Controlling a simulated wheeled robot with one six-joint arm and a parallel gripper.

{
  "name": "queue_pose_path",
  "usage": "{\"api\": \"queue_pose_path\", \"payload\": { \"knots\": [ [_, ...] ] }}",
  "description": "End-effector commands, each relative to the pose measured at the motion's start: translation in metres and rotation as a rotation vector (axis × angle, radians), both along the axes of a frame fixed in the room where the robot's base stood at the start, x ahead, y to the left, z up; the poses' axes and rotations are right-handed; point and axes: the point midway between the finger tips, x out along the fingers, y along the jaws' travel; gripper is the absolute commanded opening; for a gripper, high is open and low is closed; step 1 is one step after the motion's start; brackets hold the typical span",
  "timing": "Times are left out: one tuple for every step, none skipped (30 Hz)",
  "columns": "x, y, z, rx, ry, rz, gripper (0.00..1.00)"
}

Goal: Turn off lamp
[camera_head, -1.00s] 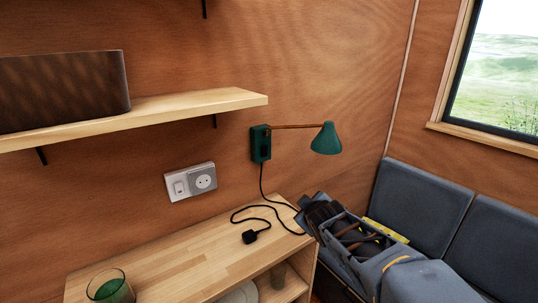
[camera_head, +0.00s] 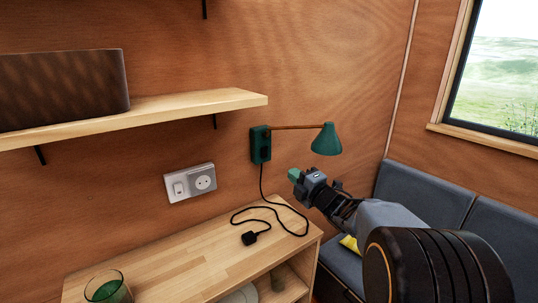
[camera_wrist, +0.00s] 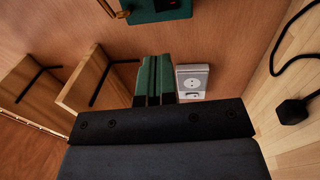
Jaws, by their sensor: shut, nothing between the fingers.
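The lamp has a green wall base (camera_head: 260,145), a thin brown arm and a green cone shade (camera_head: 326,140). Whether its bulb is lit cannot be told. The base also shows at the top edge of the wrist view (camera_wrist: 150,12), with a small red mark on a dark part, cut off by the frame. My gripper (camera_head: 294,174) is right of and below the base, under the shade and apart from both. Its green fingers are together and empty in the wrist view (camera_wrist: 153,70).
A black cord runs from the base to a loose plug (camera_head: 249,238) on the wooden cabinet top (camera_head: 190,258). A wall socket with switch (camera_head: 190,183) is left of the lamp. A wooden shelf (camera_head: 150,115) juts out at upper left. A grey sofa (camera_head: 425,192) stands right.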

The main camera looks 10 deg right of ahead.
Motion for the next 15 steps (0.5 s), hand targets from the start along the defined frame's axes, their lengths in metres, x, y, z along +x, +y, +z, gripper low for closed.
{"api": "queue_pose_path", "payload": {
  "knots": [
    [0.000,0.000,0.000,0.001,0.000,0.000,0.00],
    [0.000,0.000,0.000,0.001,0.000,0.000,0.00],
    [0.000,0.000,0.000,0.001,0.000,-0.001,0.00],
    [0.000,0.000,0.000,0.001,0.000,-0.001,0.00],
    [0.001,0.001,0.000,0.001,0.002,0.000,0.00],
    [0.003,0.001,0.001,0.001,0.002,0.000,0.00],
    [0.004,0.002,0.001,0.001,0.003,0.000,0.00],
    [0.007,0.003,0.002,0.002,0.003,0.000,0.00],
    [0.011,0.005,0.003,0.002,0.002,0.001,0.00],
    [0.014,0.007,0.003,0.003,0.002,0.001,0.00],
    [0.018,0.008,0.004,0.003,0.003,0.001,0.00],
    [0.024,0.011,0.005,0.003,0.002,0.002,0.00],
    [0.029,0.013,0.006,0.003,0.003,0.002,0.00],
    [0.034,0.015,0.007,0.003,0.003,0.002,0.00],
    [0.042,0.018,0.008,0.002,0.004,0.002,0.00]
  ]
}}
